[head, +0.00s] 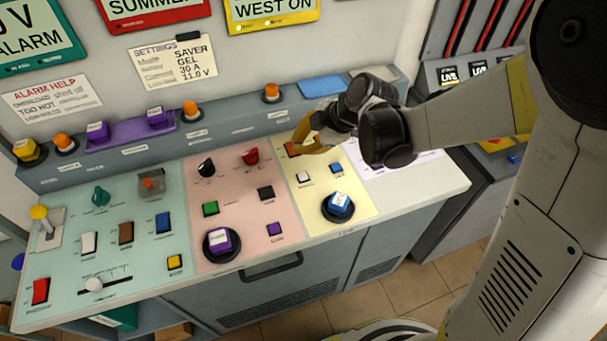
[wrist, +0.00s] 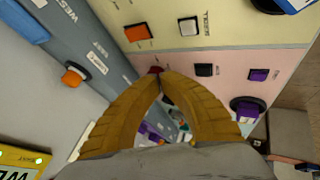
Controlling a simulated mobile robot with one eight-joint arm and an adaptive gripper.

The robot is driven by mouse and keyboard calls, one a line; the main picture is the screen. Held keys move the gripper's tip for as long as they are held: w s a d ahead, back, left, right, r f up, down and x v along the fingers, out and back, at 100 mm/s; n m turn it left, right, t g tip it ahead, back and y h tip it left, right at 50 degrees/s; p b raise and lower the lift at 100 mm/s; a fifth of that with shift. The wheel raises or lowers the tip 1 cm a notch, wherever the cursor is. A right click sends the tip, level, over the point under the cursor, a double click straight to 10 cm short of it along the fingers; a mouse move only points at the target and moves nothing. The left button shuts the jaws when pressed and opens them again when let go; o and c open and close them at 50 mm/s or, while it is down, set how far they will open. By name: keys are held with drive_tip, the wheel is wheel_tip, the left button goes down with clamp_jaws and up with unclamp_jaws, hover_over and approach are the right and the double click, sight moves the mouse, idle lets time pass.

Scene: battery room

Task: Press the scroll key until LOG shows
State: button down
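The scroll key is a small white square key (head: 304,176) on the pale yellow panel. In the wrist view the white key (wrist: 188,26) has the label SCROLL beside it. My gripper (head: 304,148) hovers near the back of the yellow panel, close to an orange key (head: 291,149) that it partly covers. In the wrist view the fingertips (wrist: 162,75) meet with nothing between them, apart from the white key. A yellow-framed display (head: 270,9) above the console reads WEST ON. I see no display reading LOG; the upper displays are cut off by the picture edge.
A blue key (head: 336,169) and a round black-based knob with a blue top (head: 339,206) are near the white key. The pink panel (head: 240,215) holds a red knob (head: 250,157) and several keys. Orange buttons (head: 271,93) line the raised back ledge.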

drive_tip(key=b, duration=0.7)
approach(294, 173)
drive_tip(key=shift+w+a+r+x, duration=0.1)
drive_tip(key=shift+x, duration=0.8)
drive_tip(key=shift+w+a+r+x, duration=0.1)
drive_tip(key=shift+a+x, duration=0.05)
drive_tip(key=shift+x, duration=0.7)
drive_tip(key=shift+w+a+r+x, duration=0.1)
drive_tip(key=shift+x, duration=0.8)
drive_tip(key=shift+f, duration=0.35)
drive_tip(key=shift+f+b, duration=0.45)
drive_tip(key=shift+b, duration=0.2)
drive_tip(key=shift+r+p, duration=0.7)
drive_tip(key=shift+r, duration=0.2)
drive_tip(key=shift+r, duration=0.1)
wheel_tip(294, 173, up, 5)
drive_tip(key=p, duration=0.4)
